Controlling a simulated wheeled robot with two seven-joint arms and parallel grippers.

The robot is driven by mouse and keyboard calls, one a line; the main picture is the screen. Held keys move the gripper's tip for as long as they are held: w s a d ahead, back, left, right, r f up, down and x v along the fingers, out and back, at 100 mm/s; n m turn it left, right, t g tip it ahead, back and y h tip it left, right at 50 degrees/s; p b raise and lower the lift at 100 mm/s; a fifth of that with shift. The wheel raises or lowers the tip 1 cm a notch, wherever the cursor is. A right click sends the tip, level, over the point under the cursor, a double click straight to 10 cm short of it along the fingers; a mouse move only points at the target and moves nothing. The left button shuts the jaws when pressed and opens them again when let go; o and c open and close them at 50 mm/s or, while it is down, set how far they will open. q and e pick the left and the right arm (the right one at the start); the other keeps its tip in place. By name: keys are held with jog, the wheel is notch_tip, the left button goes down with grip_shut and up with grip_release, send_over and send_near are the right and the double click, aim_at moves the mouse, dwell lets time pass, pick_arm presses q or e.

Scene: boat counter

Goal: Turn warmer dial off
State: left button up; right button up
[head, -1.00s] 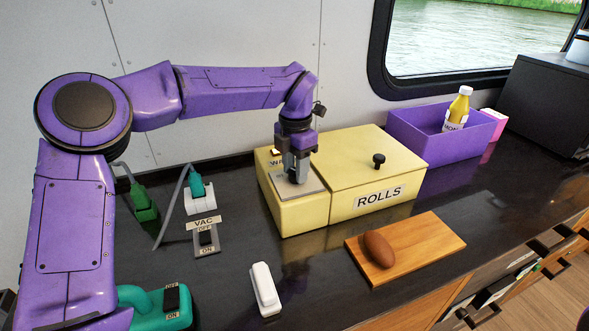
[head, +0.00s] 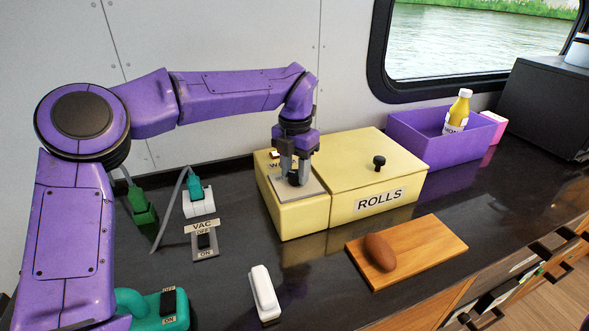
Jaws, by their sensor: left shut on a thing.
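The yellow warmer (head: 292,219) stands at the middle of the counter, with a ROLLS label on its larger right part. A grey plate (head: 318,187) lies on top of its smaller left part. My left gripper (head: 294,178) points down over this plate and is shut on the dark dial (head: 295,180). The fingers hide much of the dial, and its pointer and markings cannot be read. A label behind the gripper is partly covered. My right gripper is not in view.
A wooden board (head: 440,243) with a brown roll (head: 379,252) lies at front right. A purple bin (head: 408,143) with a yellow bottle (head: 459,108) stands behind. A VAC switch (head: 205,242), plugs, a white object (head: 264,292) and a teal device (head: 150,306) are at left.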

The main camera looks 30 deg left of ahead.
aim_at(295, 173)
pick_arm(q)
jog(key=o, duration=1.1)
jog(key=shift+r, duration=0.1)
jog(key=shift+c, duration=0.2)
notch_tip(295, 173, up, 11)
jog(key=shift+f, duration=0.2)
jog(key=shift+w, duration=0.1)
